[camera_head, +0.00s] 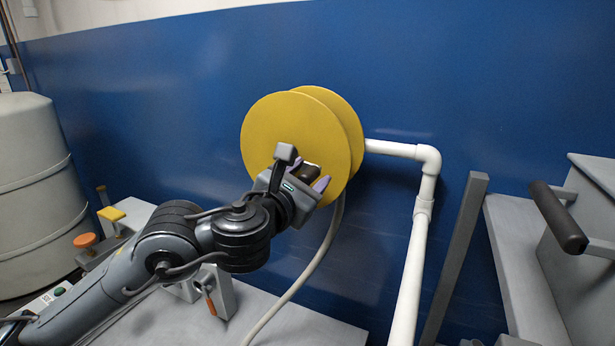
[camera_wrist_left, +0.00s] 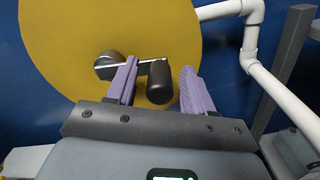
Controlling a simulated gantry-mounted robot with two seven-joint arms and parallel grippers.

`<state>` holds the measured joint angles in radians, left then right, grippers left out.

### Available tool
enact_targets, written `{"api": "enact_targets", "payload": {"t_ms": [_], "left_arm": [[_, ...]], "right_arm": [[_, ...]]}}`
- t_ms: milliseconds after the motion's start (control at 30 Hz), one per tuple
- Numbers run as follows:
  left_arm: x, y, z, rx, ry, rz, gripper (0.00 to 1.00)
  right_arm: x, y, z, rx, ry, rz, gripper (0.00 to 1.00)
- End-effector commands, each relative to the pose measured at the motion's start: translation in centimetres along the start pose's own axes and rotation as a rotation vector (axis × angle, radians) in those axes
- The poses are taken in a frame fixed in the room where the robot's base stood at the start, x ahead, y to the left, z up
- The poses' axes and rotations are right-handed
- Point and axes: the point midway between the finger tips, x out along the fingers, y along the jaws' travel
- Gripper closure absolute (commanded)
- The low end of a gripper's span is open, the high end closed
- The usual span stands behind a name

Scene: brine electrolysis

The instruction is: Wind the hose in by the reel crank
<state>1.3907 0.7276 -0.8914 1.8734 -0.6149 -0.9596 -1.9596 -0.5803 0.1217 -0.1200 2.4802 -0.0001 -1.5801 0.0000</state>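The yellow hose reel (camera_head: 285,120) stands against the blue wall in the head view. Its crank has a dark hub (camera_wrist_left: 108,65), a thin metal arm (camera_wrist_left: 142,66) and a black handle (camera_wrist_left: 160,82). The beige hose (camera_head: 318,258) hangs from the reel and curves down to the left. My left gripper (camera_head: 308,173) is at the reel's front face. In the left wrist view its purple fingers (camera_wrist_left: 158,86) are apart, with the handle between them. The handle lies nearer the left finger, and a gap shows on its right. My right gripper is not in view.
A white pipe (camera_head: 416,240) runs from the reel to the right and down. A grey post (camera_head: 458,255) and a grey unit with a dark bar handle (camera_head: 558,216) stand further right. A pale tank (camera_head: 30,190) is at far left. A grey bench top (camera_head: 290,325) lies below.

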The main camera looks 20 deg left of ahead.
Motion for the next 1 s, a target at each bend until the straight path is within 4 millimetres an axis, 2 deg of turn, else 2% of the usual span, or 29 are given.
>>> {"api": "enact_targets", "payload": {"t_ms": [367, 467, 800, 1000], "left_arm": [[-0.7, 0.0, 0.1, -0.002, -0.001, -0.001, 0.48], [-1.8, 0.0, 0.1, -0.001, 0.000, -0.001, 0.48], [-7.6, 0.1, 0.3, 0.001, -0.002, -0.001, 0.48], [-9.9, 0.1, 0.2, 0.002, 0.000, -0.001, 0.48]], "right_arm": [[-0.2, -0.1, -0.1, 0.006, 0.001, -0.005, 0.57], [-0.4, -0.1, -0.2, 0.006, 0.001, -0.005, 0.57], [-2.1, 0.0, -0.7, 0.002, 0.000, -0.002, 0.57], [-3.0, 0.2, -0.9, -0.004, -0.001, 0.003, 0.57]]}}
